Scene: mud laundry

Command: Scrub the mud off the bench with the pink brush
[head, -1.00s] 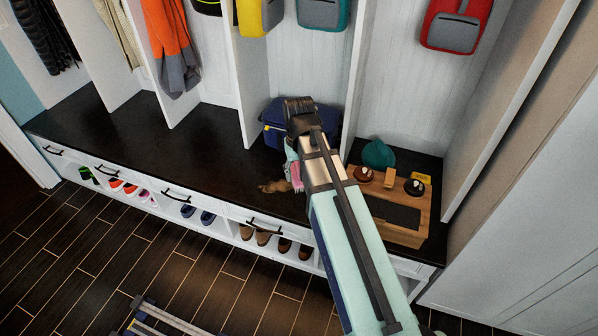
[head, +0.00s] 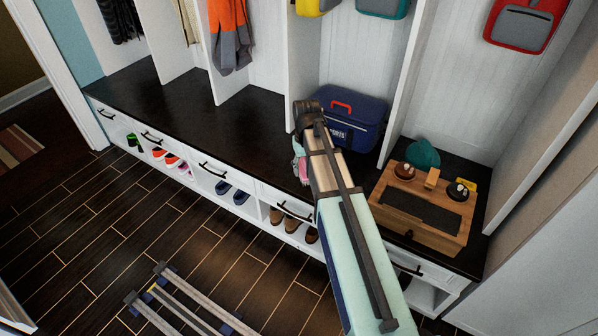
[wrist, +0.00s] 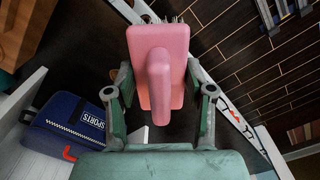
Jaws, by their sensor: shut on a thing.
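The pink brush (wrist: 158,68) is held between the green fingers of my gripper (wrist: 157,95) in the wrist view, its pale bristles showing at the far edge. In the head view the brush (head: 305,172) is a small pink patch beside my gripper (head: 299,160), low over the front part of the dark bench (head: 170,110). I cannot tell whether the bristles touch the bench. No mud shows on the visible bench top; the area behind the brush and my arm is hidden.
A blue sports bag (head: 355,120) stands on the bench just behind my gripper. A wooden box (head: 425,225) with round items and a teal hat (head: 422,154) is at right. White dividers (head: 305,60) rise from the bench. The bench's left part is clear.

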